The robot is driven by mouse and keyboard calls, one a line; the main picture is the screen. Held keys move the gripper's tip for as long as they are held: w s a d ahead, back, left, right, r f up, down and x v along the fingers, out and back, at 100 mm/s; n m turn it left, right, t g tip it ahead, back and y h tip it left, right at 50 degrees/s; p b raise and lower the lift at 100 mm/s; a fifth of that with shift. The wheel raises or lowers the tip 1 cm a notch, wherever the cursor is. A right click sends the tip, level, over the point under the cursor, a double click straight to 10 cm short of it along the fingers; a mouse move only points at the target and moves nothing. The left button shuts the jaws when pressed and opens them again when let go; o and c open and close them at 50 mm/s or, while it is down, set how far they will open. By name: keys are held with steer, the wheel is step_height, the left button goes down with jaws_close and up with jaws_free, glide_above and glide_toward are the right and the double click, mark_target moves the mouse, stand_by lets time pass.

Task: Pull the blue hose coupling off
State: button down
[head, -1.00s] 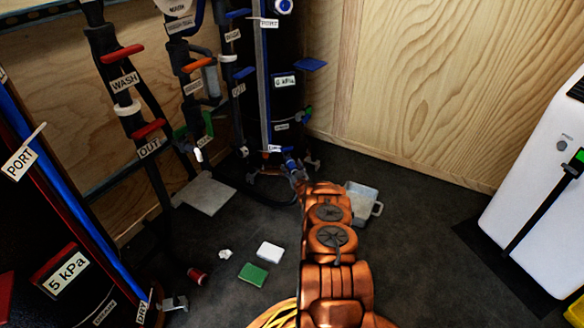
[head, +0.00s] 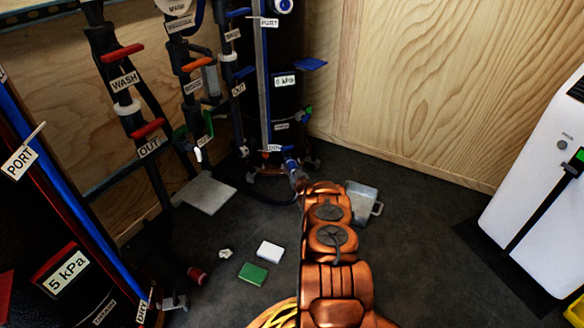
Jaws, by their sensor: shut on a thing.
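The blue hose coupling (head: 290,163) is low on the dark filter tank (head: 287,105) at the back, just under a small label. My copper-coloured arm reaches across the floor to it. My gripper (head: 298,179) is small in the head view, at the coupling's lower end, and is shut on it. The fingertips are mostly hidden by the arm, and I cannot tell whether the coupling is still seated on its port. A dark hose (head: 262,198) lies on the floor to the left of the gripper.
A grey plate (head: 204,194), a white block (head: 269,251), a green block (head: 253,273) and a red can (head: 197,275) lie on the floor to the left. A white cabinet (head: 530,190) stands at right.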

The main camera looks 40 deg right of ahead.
mark_target(294, 171)
steer(key=shift+s, duration=0.25)
steer(key=shift+p+v, duration=2.4)
steer(key=shift+v, duration=0.4)
